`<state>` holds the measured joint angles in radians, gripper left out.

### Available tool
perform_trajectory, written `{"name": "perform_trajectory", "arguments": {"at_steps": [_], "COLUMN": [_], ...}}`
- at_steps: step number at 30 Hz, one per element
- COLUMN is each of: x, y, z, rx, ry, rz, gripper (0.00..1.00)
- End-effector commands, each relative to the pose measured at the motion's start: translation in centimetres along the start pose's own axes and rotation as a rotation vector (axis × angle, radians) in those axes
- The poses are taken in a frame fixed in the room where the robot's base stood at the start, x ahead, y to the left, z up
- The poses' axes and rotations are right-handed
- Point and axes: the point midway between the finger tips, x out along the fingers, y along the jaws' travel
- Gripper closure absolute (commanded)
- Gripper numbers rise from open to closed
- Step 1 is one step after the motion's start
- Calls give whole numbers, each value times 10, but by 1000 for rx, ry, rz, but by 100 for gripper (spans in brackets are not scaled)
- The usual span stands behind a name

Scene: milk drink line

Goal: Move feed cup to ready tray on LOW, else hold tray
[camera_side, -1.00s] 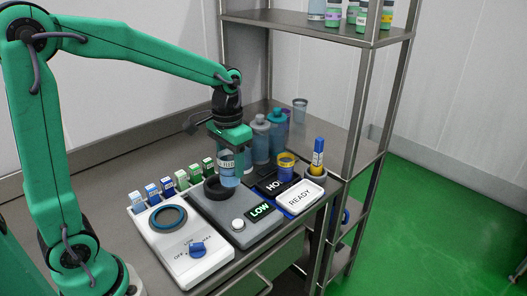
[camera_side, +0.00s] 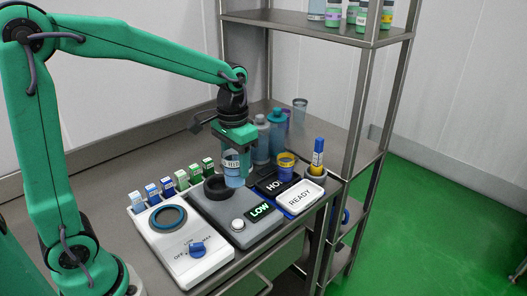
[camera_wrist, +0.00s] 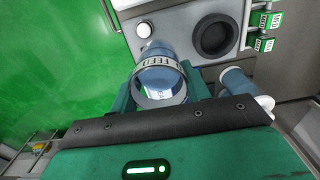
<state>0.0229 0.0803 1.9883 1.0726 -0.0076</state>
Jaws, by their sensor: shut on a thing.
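The feed cup (camera_side: 233,178), clear and bluish with a printed label band, is held upright in my gripper (camera_side: 235,157). In the wrist view the cup (camera_wrist: 160,68) sits between my two fingers (camera_wrist: 162,92). It hangs above the grey unit (camera_side: 212,207), just right of its dark ring (camera_side: 216,188). The white READY tray (camera_side: 300,197) lies to the right and looks empty. The black HOLD tray (camera_side: 268,187) lies behind it, its label partly hidden.
A yellow-and-blue cup (camera_side: 286,164) stands by the HOLD tray. A blue marker stands in a holder (camera_side: 316,176) beside the READY tray. Bottles (camera_side: 261,140) stand behind my gripper. A white dial unit (camera_side: 180,250) and several small boxes (camera_side: 181,180) are left. A shelf post (camera_side: 358,100) rises at right.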

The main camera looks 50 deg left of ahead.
Motion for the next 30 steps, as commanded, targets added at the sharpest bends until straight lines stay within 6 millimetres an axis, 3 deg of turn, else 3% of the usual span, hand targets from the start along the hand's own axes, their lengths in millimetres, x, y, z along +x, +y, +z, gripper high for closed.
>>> {"name": "perform_trajectory", "arguments": {"at_steps": [8,18,24,30], "x": [4,19,26,29], "y": [31,100,129,139], "z": [-33,-83,-98,-103], "rx": [103,290,360,384], "ry": [-1,-2,0,1], "rz": [0,0,0,0], "gripper": [86,86,86,86]}}
